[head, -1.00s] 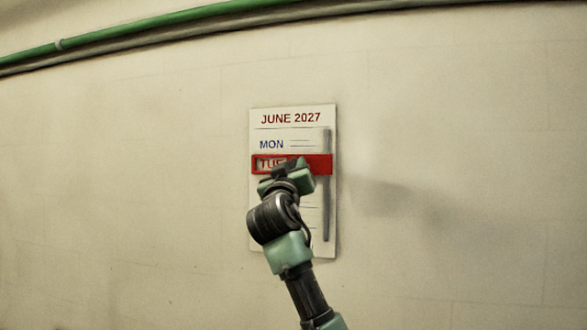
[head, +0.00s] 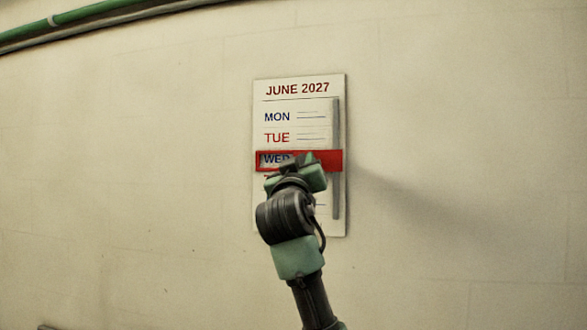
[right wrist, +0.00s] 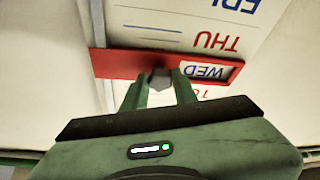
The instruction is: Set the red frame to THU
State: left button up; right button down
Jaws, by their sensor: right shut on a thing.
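The white calendar board (head: 296,105) headed JUNE 2027 hangs on the wall in the head view. The red frame (head: 328,160) lies across it around the WED row, below TUE. My right gripper (head: 300,165) is in front of the frame and hides part of it and the lower rows. In the right wrist view, upside down, the red frame (right wrist: 115,63) has WED in its window, with THU (right wrist: 217,42) as the adjacent row. My left gripper is not in view.
A grey vertical rail (head: 336,120) runs along the board's right side. Green and grey pipes (head: 90,14) cross the wall at upper left. The wall around the board is bare.

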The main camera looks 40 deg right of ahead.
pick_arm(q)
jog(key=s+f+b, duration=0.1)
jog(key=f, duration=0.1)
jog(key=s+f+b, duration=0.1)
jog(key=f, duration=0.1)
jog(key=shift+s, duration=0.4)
pick_arm(e)
notch_tip(320, 180, down, 5)
jog(key=shift+r, duration=0.1)
jog(key=c, duration=1.1)
grip_release()
pick_arm(q)
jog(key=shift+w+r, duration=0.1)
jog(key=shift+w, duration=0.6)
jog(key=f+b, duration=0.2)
jog(key=b, duration=0.1)
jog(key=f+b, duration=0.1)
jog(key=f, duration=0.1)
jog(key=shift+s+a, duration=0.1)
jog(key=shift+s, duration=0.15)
pick_arm(e)
jog(key=v, duration=0.8)
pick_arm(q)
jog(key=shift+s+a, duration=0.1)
